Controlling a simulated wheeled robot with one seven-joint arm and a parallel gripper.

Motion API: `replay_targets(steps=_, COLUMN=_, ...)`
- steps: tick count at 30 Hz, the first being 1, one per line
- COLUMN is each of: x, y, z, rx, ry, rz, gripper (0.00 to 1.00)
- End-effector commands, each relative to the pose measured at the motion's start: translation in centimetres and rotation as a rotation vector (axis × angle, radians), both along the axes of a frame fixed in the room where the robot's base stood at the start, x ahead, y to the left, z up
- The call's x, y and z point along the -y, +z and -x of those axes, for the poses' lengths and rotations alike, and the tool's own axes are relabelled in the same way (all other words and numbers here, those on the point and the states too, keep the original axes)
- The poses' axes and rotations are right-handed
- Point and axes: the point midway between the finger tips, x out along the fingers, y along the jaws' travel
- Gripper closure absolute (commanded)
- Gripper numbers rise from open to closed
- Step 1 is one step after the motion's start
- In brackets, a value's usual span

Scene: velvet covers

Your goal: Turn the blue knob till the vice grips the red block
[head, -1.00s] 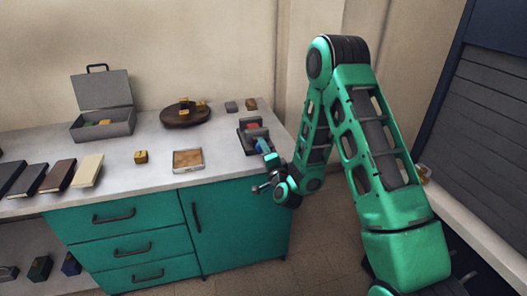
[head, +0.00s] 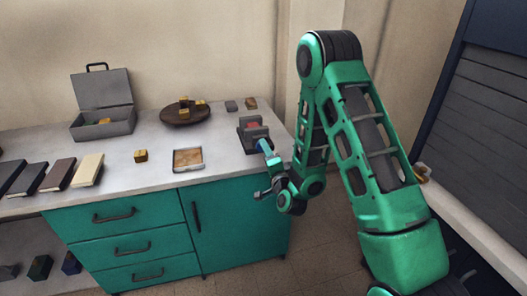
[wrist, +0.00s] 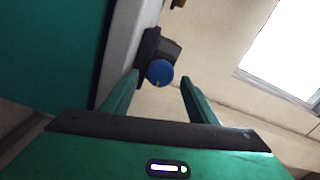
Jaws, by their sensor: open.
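The dark grey vice (head: 252,131) stands near the right end of the worktop (head: 220,140). In the wrist view the round blue knob (wrist: 159,72) faces me, on the near side of the vice (wrist: 158,46). My gripper (wrist: 160,79) is open, one finger on each side of the knob, with gaps on both sides. The red block is hidden in the wrist view. In the head view the gripper is just in front of the vice and partly covers it.
A shallow tray (head: 188,168) and a small yellow block (head: 141,156) lie left of the vice. A round dark board (head: 180,118) with yellow blocks, an open grey box (head: 98,130) and books (head: 57,174) are farther left.

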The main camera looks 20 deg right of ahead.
Motion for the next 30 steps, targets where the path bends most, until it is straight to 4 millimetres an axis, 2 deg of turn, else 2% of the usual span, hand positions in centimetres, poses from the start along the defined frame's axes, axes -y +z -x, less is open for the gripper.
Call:
replay_targets(steps=1, x=-0.2, y=-0.2, z=1.2, rx=-0.007, ry=0.003, rz=0.002, gripper=0.44)
replay_targets(steps=6, x=-0.1, y=-0.2, z=4.4, rx=-0.007, ry=0.002, rz=0.001, gripper=0.44)
replay_targets(steps=12, x=-0.1, y=-0.2, z=6.9, rx=-0.005, ry=0.002, rz=-0.002, gripper=0.44)
replay_targets(steps=19, x=-0.2, y=-0.1, z=7.6, rx=-0.003, ry=0.002, rz=-0.001, gripper=0.44)
replay_targets(steps=26, x=-0.2, y=-0.1, z=7.6, rx=-0.002, ry=0.001, rz=0.001, gripper=0.44)
replay_targets(steps=30, x=-0.2, y=-0.2, z=7.2, rx=-0.003, ry=0.003, rz=0.069, gripper=0.44)
